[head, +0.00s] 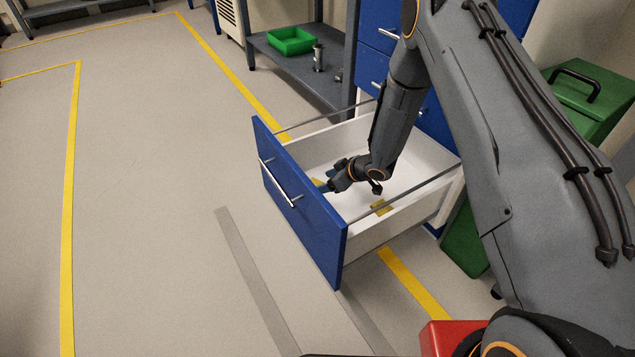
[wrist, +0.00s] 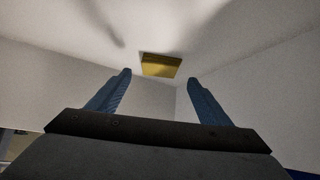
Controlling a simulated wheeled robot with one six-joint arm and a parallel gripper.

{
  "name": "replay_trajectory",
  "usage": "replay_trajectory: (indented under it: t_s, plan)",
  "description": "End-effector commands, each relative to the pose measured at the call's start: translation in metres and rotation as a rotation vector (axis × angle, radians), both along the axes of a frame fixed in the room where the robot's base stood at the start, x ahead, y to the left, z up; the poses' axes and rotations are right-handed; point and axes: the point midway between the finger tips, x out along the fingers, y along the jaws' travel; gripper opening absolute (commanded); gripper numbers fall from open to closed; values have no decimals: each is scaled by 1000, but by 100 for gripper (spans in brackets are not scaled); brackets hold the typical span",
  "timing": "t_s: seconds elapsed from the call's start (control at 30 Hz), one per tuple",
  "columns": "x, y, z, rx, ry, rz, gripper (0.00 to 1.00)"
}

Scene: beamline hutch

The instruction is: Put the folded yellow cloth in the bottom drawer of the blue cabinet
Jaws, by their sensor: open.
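The folded yellow cloth (wrist: 161,65) lies on a white inner surface in the wrist view, beyond and between my fingertips, clear of both. The bottom drawer (head: 300,205) of the blue cabinet (head: 378,30) is pulled out, with a blue front and white inside. My gripper (head: 324,186) is down inside it, its blue fingers apart and empty in the wrist view (wrist: 160,85). In the head view a yellow patch (head: 381,207) shows inside near the right rail. Another small yellow bit shows by my fingers; I cannot tell whether both are the cloth.
A shelf (head: 300,75) behind holds a green tray (head: 291,41) and a metal cylinder (head: 319,58). A green bin (head: 590,100) stands right of the cabinet. Thin side rails (head: 420,190) edge the drawer. The floor left of it is clear.

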Motion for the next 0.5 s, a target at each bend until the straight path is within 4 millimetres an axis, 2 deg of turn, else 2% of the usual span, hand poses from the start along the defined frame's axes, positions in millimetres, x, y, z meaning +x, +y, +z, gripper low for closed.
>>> replay_trajectory:
  t_s: [0.03,0.2,0.5]
  plan:
    - [-5,-7,12,0,1,-2,72]
    - [-18,-27,35,0,1,-2,72]
    - [-30,-45,57,-2,-1,-3,72]
